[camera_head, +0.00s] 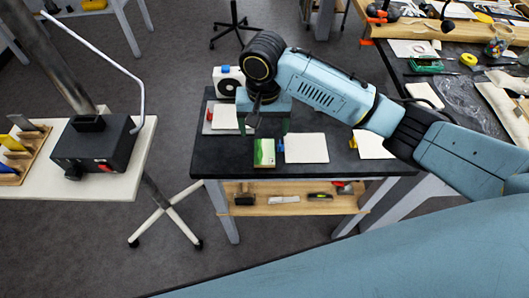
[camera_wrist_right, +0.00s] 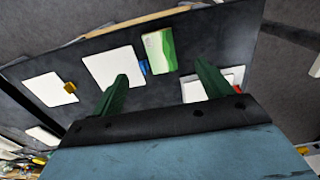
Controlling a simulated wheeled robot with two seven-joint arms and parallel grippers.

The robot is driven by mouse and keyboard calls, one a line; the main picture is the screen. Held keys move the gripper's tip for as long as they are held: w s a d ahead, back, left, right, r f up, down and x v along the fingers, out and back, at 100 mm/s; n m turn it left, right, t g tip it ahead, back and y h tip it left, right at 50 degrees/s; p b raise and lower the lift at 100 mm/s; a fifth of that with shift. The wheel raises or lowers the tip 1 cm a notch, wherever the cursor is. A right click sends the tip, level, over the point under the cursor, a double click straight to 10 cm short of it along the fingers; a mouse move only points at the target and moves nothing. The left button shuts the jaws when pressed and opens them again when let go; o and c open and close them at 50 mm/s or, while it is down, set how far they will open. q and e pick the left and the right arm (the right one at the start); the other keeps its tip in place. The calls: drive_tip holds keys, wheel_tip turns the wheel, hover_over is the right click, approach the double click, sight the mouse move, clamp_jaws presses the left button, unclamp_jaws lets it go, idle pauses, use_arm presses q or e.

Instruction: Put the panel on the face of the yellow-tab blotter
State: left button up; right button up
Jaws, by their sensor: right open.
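The panel (camera_head: 264,153), a green and white rectangle, lies flat near the front edge of the black table; it also shows in the right wrist view (camera_wrist_right: 160,52). The yellow-tab blotter (camera_head: 374,144) is a white square at the table's right, its yellow tab on its left side and part of it behind my arm. It shows whole in the right wrist view (camera_wrist_right: 48,90). My right gripper (camera_head: 264,126) is open and empty, pointing down above the table just behind the panel. Its two green fingers (camera_wrist_right: 161,74) are apart. My left gripper is out of view.
A blue-tab blotter (camera_head: 306,148) lies between the panel and the yellow-tab blotter. A red-tab blotter (camera_head: 226,118) and a white device (camera_head: 228,81) are at the back left. Tools lie on the lower wooden shelf (camera_head: 290,206). A cluttered bench (camera_head: 455,68) stands at the right.

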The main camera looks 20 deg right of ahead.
sight(265, 157)
wheel_tip(265, 157, down, 12)
drive_tip(key=shift+d+b, duration=0.1)
drive_tip(key=shift+b, duration=0.5)
drive_tip(key=c, duration=1.1)
